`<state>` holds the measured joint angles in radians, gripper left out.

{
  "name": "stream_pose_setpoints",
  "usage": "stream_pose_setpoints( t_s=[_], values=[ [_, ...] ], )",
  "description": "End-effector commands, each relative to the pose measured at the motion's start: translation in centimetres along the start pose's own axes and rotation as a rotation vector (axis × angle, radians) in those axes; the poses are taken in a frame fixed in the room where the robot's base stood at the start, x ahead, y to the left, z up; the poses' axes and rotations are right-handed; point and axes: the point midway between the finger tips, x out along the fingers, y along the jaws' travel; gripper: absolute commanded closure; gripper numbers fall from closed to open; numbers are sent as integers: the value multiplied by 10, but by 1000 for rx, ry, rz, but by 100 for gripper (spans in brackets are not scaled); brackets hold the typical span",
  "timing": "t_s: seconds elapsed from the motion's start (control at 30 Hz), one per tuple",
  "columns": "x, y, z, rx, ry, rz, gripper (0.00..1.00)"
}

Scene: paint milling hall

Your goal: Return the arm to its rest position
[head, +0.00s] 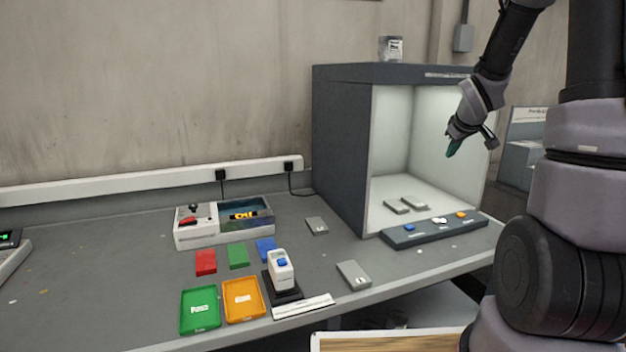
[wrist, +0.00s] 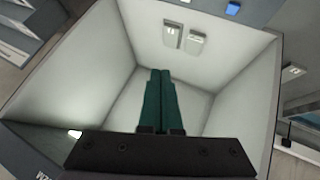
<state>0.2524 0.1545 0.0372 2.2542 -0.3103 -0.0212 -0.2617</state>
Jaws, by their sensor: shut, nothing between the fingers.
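My gripper (head: 452,149) hangs in front of the open light booth (head: 343,150) at the right of the bench in the head view. In the wrist view its two green fingers (wrist: 160,100) lie together, shut and empty, and point toward the booth's white interior. My arm reaches down from the upper right, bent, with the gripper tilted downward. Two grey panels (head: 397,206) lie side by side on the booth floor, apart from the gripper; they also show in the wrist view (wrist: 184,37).
A control strip (head: 434,232) with coloured buttons fronts the booth. A jar (head: 391,48) stands on its top. On the bench (head: 110,235) are a green tray (head: 200,312), an orange tray (head: 243,301), coloured cards, a white handheld device (head: 282,270) and a tester box (head: 224,222). The left bench is mostly clear.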

Motion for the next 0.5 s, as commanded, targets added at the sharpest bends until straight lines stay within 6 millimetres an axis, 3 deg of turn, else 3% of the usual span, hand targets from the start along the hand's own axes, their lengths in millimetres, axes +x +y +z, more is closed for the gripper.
stream_pose_setpoints(
  t_s=[0.03, 0.23, 0.5],
  values=[
    [-29, -4, -6, 54, 0, 6, 100],
    [-128, -32, -4, 306, -33, -22, 100],
    [-245, -96, 28, 630, -71, -157, 100]
  ],
)
